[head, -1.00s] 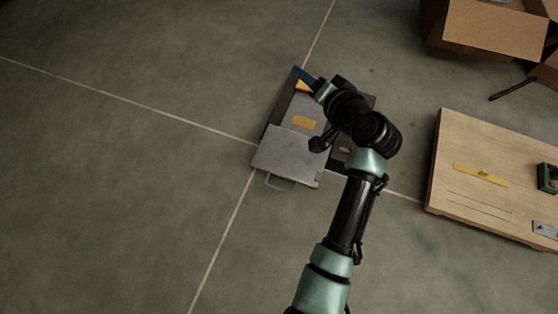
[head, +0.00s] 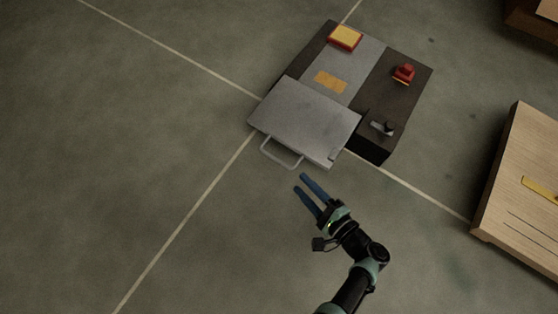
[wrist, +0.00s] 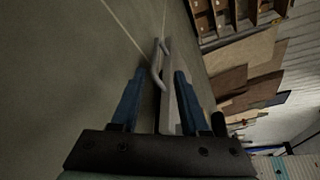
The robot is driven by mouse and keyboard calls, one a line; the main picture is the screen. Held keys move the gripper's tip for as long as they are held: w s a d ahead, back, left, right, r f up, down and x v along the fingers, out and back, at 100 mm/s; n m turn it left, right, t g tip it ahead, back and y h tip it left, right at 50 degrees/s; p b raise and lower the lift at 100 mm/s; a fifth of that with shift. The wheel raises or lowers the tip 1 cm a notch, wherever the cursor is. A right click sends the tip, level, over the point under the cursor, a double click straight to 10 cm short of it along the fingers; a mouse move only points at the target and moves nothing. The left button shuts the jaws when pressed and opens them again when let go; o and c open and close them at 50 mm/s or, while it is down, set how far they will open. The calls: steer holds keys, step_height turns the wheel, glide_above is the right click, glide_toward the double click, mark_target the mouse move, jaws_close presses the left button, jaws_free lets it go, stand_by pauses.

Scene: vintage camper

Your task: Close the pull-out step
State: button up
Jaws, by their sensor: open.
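The pull-out step (head: 305,120) is a flat grey plate that sticks out from the near side of a dark box (head: 395,80). A grey loop handle (head: 281,153) is on its near edge. My gripper (head: 308,189), with two blue fingers, is open and empty. It is low, in front of the step's near edge and just right of the handle, apart from both. In the wrist view the handle (wrist: 157,66) and the edge of the step (wrist: 172,104) show ahead, between and beyond the two fingers.
On the box are a yellow and red block (head: 345,38), a red knob-like part (head: 403,73) and a small lever (head: 382,127). A wooden board (head: 520,190) lies at the right. The floor to the left is clear.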

mark_target(275, 158)
steer(key=b+x, duration=0.1)
steer(key=x, duration=0.3)
steer(key=b+x, duration=0.2)
steer(key=x, duration=0.1)
steer(key=f+b+x, duration=0.1)
steer(key=b+x, duration=0.1)
steer(key=x, duration=0.2)
steer(key=shift+w+a+f, duration=0.1)
steer(key=shift+a+f, duration=0.05)
steer(key=shift+f, duration=0.05)
steer(key=shift+w+a+b, duration=0.35)
steer(key=shift+w, duration=0.15)
jaws_close()
stand_by(0.7)
